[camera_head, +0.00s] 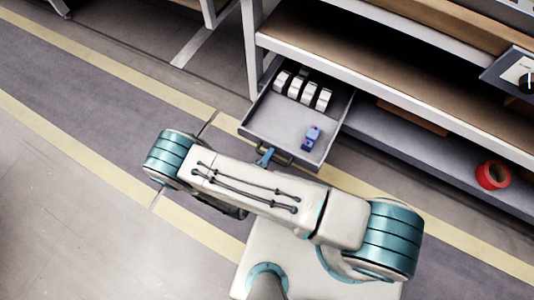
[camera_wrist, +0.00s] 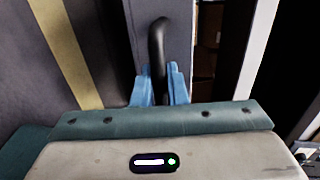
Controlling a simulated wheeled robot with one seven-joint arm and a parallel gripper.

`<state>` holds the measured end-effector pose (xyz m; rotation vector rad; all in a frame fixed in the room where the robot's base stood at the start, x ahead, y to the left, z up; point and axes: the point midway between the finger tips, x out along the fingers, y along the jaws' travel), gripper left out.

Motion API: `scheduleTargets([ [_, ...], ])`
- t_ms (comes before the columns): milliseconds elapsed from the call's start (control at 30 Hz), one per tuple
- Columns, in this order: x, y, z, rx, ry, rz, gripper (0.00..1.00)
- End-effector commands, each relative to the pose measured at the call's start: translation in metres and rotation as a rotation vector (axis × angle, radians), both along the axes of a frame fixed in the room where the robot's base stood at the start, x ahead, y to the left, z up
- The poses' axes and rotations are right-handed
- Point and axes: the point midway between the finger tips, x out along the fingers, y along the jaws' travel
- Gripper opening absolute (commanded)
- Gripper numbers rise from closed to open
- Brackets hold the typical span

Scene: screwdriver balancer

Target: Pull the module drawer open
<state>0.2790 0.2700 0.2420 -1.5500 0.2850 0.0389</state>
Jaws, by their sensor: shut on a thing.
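The grey module drawer (camera_head: 268,118) hangs well out from under the workbench in the head view, so its inside shows. It holds several white modules (camera_head: 303,90) at the back left and a blue-purple module (camera_head: 312,138) near the front right. A dark bar handle (camera_wrist: 157,40) is on the drawer's front. My gripper (camera_head: 265,157) is at the drawer's front, largely hidden by my arm. In the wrist view, the blue fingers of my gripper (camera_wrist: 160,88) are shut on the handle, one on each side of it.
The workbench (camera_head: 400,75) stands behind the drawer with shelves. A red tape roll (camera_head: 492,175) lies on the lower shelf at the right. The floor (camera_head: 60,190), with yellow lines, is clear at the left.

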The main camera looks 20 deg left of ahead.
Motion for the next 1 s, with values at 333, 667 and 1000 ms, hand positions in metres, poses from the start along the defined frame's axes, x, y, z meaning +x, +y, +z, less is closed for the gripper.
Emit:
scheduleTargets([
  [333, 0.001, 0.002, 0.000, 0.006, 0.001, -0.003, 0.15],
  [667, -0.002, 0.002, 0.001, 0.004, 0.000, 0.000, 0.18],
  [1000, -0.057, 0.011, 0.015, 0.005, 0.003, 0.003, 0.18],
])
